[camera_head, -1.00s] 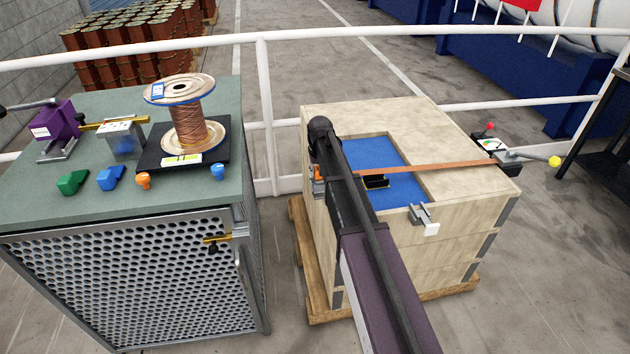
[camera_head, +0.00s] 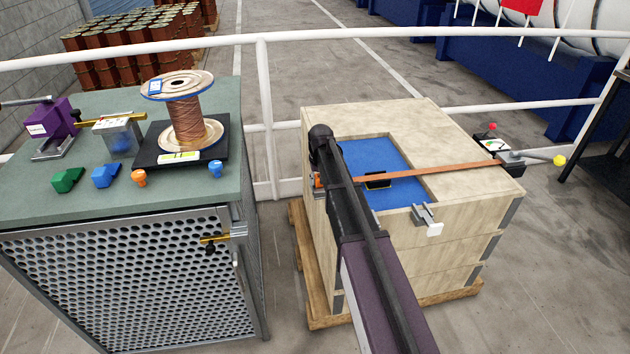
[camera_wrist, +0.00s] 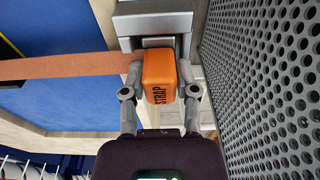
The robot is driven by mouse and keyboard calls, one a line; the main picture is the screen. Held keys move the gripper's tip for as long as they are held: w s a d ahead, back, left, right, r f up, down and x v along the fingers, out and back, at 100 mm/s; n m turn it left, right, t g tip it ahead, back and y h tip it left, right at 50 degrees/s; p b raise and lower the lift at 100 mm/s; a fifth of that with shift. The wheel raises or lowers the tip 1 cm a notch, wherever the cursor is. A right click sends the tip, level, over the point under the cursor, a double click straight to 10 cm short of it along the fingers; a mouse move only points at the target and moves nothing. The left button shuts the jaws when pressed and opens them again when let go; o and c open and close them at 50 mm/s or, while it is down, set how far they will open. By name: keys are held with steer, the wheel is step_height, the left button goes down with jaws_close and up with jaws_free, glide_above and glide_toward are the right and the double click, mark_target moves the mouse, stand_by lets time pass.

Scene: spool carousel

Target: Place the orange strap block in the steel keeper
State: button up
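The orange strap block (camera_wrist: 160,82), marked STRAP, is between my gripper's fingers (camera_wrist: 161,78) in the wrist view, with a finger against each side. The steel keeper (camera_wrist: 160,24) is a grey bracket just beyond it. The block's far end is at the keeper's dark opening; I cannot tell whether it is inside. An orange strap (camera_wrist: 65,67) runs left from the block. In the head view the block (camera_head: 318,181) shows only partly, at the crate's left edge beside my arm. The strap (camera_head: 440,171) crosses the crate to the right.
The wooden crate (camera_head: 480,215) has a blue recess (camera_head: 385,155) and another steel bracket (camera_head: 427,219) at its front. A lever device (camera_head: 510,158) sits at its right corner. The perforated cabinet (camera_wrist: 285,80) stands close to my gripper's right, with a spool (camera_head: 184,115) on top.

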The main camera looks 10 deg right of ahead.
mark_target(320, 188)
steer(key=shift+o, duration=1.4)
steer(key=shift+r, duration=0.15)
step_height(320, 188, up, 12)
steer(key=s+p, duration=0.1)
steer(key=p, duration=1.1)
steer(key=shift+s, duration=0.25)
steer(key=shift+s, duration=0.1)
steer(key=s+a+g, duration=0.1)
steer(key=s, duration=2.6)
steer(key=shift+s, duration=0.25)
steer(key=shift+a, duration=0.1)
